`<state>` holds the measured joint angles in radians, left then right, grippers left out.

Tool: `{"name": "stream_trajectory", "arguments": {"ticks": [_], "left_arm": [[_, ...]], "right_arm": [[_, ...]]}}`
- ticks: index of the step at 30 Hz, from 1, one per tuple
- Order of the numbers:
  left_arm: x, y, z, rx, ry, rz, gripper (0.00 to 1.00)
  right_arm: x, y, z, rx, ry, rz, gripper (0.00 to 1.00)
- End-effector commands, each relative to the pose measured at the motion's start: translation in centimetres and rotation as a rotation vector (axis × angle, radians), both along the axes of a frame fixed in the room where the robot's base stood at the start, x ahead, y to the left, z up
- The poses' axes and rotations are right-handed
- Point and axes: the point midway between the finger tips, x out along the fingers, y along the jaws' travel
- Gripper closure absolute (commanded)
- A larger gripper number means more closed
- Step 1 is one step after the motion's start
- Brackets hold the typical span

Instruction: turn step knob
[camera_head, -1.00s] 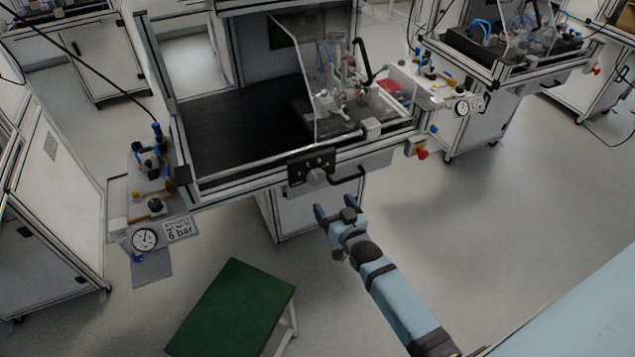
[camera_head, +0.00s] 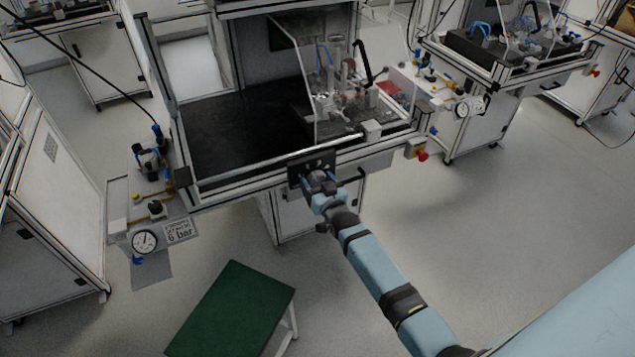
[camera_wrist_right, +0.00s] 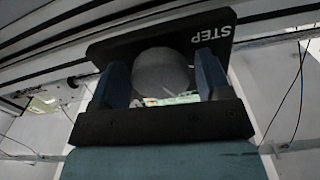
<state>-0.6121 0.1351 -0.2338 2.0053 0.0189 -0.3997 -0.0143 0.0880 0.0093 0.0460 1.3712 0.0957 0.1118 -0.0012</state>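The step knob (camera_wrist_right: 160,72) is a round grey knob on a black plate (camera_wrist_right: 120,44) marked STEP. In the head view the knob (camera_head: 319,175) is partly hidden behind my gripper, on the plate (camera_head: 298,170) at the bench's front edge. My right gripper (camera_head: 317,188) is at the knob. In the right wrist view the gripper (camera_wrist_right: 162,78) has its two blue fingers apart, one on each side of the knob. I see little gap there and cannot tell whether they touch it. My left gripper is not in view.
A black handle (camera_head: 352,176) sits just right of the plate. The bench (camera_head: 235,125) carries a clear panel and fixtures. A red button (camera_head: 422,155) is at its right corner. A green-topped stool (camera_head: 235,310) stands on the floor in front. The floor to the right is open.

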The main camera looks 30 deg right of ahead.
Motion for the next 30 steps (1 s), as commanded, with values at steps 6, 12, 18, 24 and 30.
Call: {"name": "stream_trajectory", "arguments": {"ticks": [6,12,18,24,30], "left_arm": [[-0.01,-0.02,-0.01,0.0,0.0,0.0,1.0],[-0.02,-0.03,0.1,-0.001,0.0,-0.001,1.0],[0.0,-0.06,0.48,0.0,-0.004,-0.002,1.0],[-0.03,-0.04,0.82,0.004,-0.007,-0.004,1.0],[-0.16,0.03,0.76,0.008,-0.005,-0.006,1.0]], "right_arm": [[-0.02,-0.01,0.0,0.0,0.0,0.0,0.65],[-0.02,-0.02,0.03,-0.019,0.001,0.0,0.65],[-0.02,-0.06,0.05,-0.099,0.007,-0.001,0.65],[-0.03,-0.13,0.1,-0.249,0.015,-0.001,0.65],[-0.02,-0.15,0.08,-0.423,0.024,0.0,0.65]]}}
